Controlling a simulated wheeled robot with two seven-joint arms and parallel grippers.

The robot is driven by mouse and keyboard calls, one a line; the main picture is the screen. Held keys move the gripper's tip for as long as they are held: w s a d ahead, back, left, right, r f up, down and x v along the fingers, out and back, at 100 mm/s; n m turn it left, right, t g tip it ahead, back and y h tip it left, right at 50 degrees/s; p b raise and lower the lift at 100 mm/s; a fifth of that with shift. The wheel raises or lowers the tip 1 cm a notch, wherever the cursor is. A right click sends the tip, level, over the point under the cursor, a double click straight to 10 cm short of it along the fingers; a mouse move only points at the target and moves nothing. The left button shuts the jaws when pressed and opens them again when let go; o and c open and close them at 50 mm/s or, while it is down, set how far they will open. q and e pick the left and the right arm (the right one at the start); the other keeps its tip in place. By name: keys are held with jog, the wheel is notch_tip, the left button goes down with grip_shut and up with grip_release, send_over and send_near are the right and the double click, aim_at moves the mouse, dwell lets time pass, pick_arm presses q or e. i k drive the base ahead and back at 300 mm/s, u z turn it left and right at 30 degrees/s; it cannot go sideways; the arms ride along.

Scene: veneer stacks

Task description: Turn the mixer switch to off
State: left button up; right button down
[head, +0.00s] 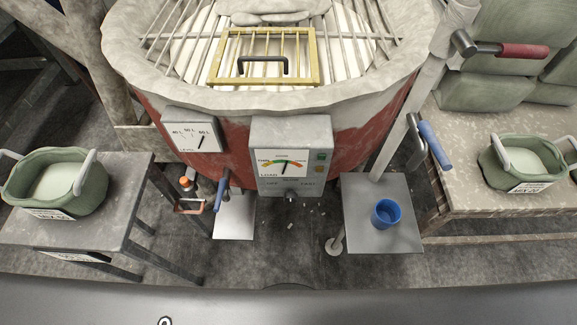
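The mixer is a large red tub with a pale, crusted rim (130,75) and a grille over its top. A grey control box (290,128) is fixed to its front. The box has a load dial (279,163), its needle near upright in the green part. Under the dial are small labels that seem to read off, slow and fast. A small dark switch knob (291,196) sits at the box's lower edge, below these labels. Which label it points to is too small to tell. Neither of my grippers shows in the head view.
A level gauge (193,137) is left of the box. A blue-handled lever (221,190) and an orange-handled part (190,207) stand left below. A blue cup (386,213) stands on a metal plate (360,190) at right. Green tubs (25,185) (502,170) flank the mixer on tables.

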aim_at(290, 197)
jog(key=u, duration=1.45)
jog(key=k, duration=1)
jog(key=z, duration=1.35)
